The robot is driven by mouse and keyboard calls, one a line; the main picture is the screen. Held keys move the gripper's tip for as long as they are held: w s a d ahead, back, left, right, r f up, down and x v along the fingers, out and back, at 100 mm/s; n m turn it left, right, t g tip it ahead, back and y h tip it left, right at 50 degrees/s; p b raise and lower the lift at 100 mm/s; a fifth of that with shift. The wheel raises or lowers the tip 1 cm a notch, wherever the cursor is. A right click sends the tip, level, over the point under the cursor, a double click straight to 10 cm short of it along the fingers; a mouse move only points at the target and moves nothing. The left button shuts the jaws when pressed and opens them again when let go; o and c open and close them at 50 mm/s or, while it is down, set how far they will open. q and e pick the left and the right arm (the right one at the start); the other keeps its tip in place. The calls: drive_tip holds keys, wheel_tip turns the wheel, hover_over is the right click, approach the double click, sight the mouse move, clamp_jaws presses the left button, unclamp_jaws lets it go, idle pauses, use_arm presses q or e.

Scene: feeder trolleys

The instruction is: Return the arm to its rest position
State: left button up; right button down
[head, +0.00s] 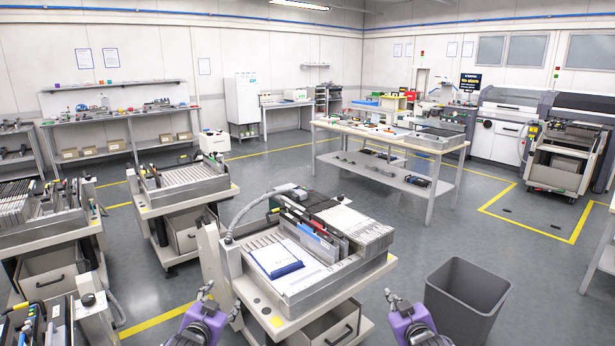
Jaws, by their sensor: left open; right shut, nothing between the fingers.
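My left gripper (219,301), with a purple body, is at the bottom edge, left of centre. Its fingers are apart and nothing is between them. My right gripper (404,300), also purple, is at the bottom edge, right of centre. It is shut and empty. Both are in front of the near feeder trolley (262,302), one towards each side of it, and neither holds anything. The trolley carries a blue-and-white clipboard or sheet (275,258) and a row of feeders (350,228). Most of both arms is out of view.
A grey bin (466,300) stands on the floor just right of my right gripper. More feeder trolleys stand at the left, one slotted and empty-looking (182,178). A workbench (390,138) stands behind, with machines at the back right. Open floor lies between bench and bin.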

use_arm(q)
drive_tip(key=s+d+f+n+g, duration=0.1)
drive_tip(key=s+f, duration=0.7)
drive_tip(key=s, duration=0.3)
drive_tip(key=s+d+f+g, duration=0.1)
drive_tip(key=s+f+g, duration=0.1)
drive_tip(key=s+f, duration=0.8)
use_arm(e)
drive_tip(key=s+a+f+m+g, duration=0.1)
drive_tip(key=s+f, duration=0.7)
drive_tip(key=s, duration=0.3)
drive_tip(key=s+a+f+m+g, duration=0.1)
drive_tip(key=s+f+g, duration=0.1)
drive_tip(key=s+f, duration=0.75)
use_arm(q)
drive_tip(key=s+d+f+n+g, duration=0.1)
drive_tip(key=s, duration=1.4)
drive_tip(key=s+d+f+n+g, duration=0.1)
drive_tip(key=s+n, duration=0.1)
drive_tip(key=s, duration=1.2)
drive_tip(key=shift+s+d+f+g, duration=0.15)
drive_tip(key=shift+s+f+g, duration=0.1)
drive_tip(key=shift+s+g, duration=0.15)
use_arm(e)
drive_tip(key=s+a+f+m+g, duration=0.1)
drive_tip(key=s, duration=1.4)
drive_tip(key=s+a+f+m+g, duration=0.1)
drive_tip(key=s, duration=1.4)
drive_tip(key=shift+a+f+g, duration=0.3)
drive_tip(key=shift+f+g, duration=0.1)
